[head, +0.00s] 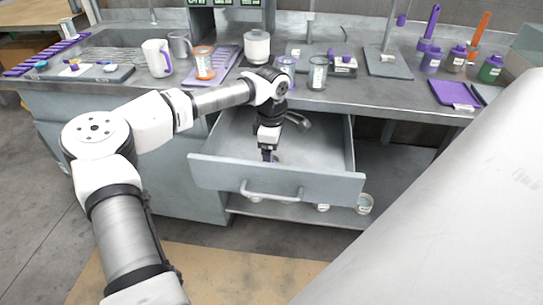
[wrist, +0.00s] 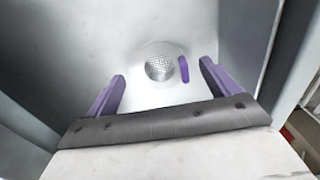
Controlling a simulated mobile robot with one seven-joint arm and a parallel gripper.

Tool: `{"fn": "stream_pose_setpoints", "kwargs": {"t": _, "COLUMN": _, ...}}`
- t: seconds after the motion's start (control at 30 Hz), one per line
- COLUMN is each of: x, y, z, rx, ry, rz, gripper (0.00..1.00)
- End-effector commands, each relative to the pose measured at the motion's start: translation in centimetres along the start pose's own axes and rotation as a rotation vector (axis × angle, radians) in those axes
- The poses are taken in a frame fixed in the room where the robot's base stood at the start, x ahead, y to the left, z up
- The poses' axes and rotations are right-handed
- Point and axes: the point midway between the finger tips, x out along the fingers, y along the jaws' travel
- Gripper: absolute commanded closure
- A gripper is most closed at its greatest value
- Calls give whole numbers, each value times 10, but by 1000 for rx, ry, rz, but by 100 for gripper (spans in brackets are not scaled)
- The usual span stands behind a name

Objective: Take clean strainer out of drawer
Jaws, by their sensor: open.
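The strainer (wrist: 160,66) lies on the floor of the open drawer in the wrist view. It has a round perforated mesh centre, a pale rim and a short purple handle (wrist: 184,69) on its right. My gripper (wrist: 162,74) has its purple fingers spread, one on each side of the strainer in the picture, with nothing between them. The strainer looks beyond the fingertips, apart from them. In the head view my gripper (head: 268,156) points down inside the drawer (head: 325,150) and the strainer cannot be made out there.
The drawer front (head: 275,182) with its handle (head: 272,195) and the side walls surround my gripper. The counter (head: 400,97) above holds a white mug (head: 157,58), beakers and several bottles. A shelf (head: 295,212) with small containers is below. The rest of the drawer floor looks mostly clear.

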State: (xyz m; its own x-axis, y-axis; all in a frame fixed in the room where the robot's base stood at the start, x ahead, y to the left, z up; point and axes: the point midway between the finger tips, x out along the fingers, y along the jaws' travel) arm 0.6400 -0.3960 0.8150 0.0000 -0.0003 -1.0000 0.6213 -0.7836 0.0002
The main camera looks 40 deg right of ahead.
Motion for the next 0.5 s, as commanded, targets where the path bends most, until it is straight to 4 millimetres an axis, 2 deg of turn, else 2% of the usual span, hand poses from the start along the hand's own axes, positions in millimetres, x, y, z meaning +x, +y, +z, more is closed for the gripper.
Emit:
{"fn": "stream_pose_setpoints", "kwargs": {"t": 0.1, "x": 10, "y": 0, "z": 1, "rx": 1, "ry": 0, "rz": 0, "gripper": 13}}
{"fn": "stream_pose_setpoints", "kwargs": {"t": 0.27, "x": 10, "y": 0, "z": 0, "rx": 1, "ry": 0, "rz": 1, "gripper": 13}}
{"fn": "stream_pose_setpoints", "kwargs": {"t": 0.5, "x": 10, "y": 0, "z": 0, "rx": 1, "ry": 0, "rz": 0, "gripper": 41}}
